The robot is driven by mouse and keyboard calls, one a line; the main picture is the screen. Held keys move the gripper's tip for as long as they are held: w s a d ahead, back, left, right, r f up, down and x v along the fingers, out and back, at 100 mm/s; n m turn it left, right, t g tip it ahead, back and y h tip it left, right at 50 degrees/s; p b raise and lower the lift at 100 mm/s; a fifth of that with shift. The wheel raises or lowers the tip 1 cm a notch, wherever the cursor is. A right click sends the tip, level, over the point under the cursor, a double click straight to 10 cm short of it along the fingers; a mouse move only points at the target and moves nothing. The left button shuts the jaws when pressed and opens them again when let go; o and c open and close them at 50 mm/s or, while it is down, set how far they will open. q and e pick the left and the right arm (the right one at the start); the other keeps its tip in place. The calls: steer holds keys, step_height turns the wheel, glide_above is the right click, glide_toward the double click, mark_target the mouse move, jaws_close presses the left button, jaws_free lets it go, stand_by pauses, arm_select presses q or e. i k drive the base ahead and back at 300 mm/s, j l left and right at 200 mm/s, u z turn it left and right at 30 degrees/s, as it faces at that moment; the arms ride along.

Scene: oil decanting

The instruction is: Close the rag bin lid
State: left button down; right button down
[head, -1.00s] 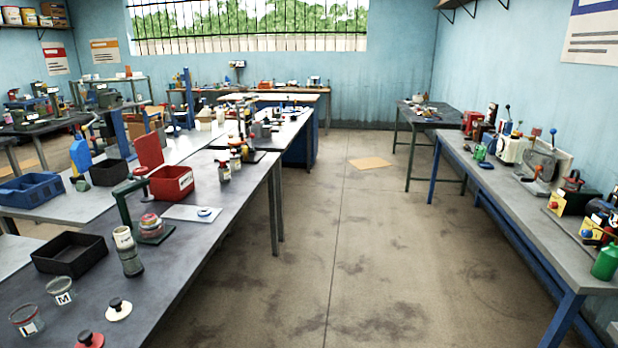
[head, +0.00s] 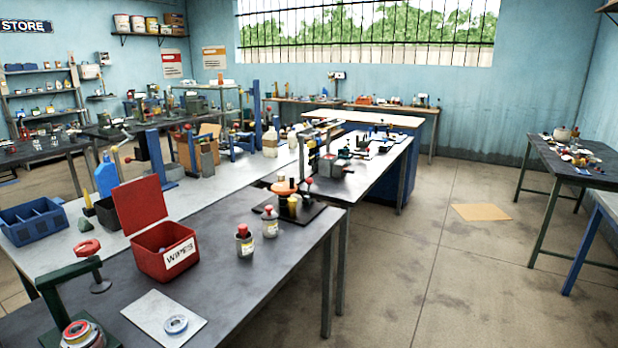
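The rag bin (head: 152,262) is a red box with a white label reading "WIPES", standing on the dark grey bench at left of centre in the head view. Its red lid (head: 139,204) is open, standing up and leaning back from the bin's rear left edge. Something pale shows inside the bin, too small to tell. Neither of my grippers is in view.
A white sheet with a round roll (head: 176,324) lies in front of the bin. A blue divided tray (head: 32,222) is behind left.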

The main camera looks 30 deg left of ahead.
mark_target(140, 203)
steer(key=i+u, duration=0.15)
steer(key=i, duration=0.35)
steer(key=i+l+u, duration=0.15)
steer(key=i, duration=0.4)
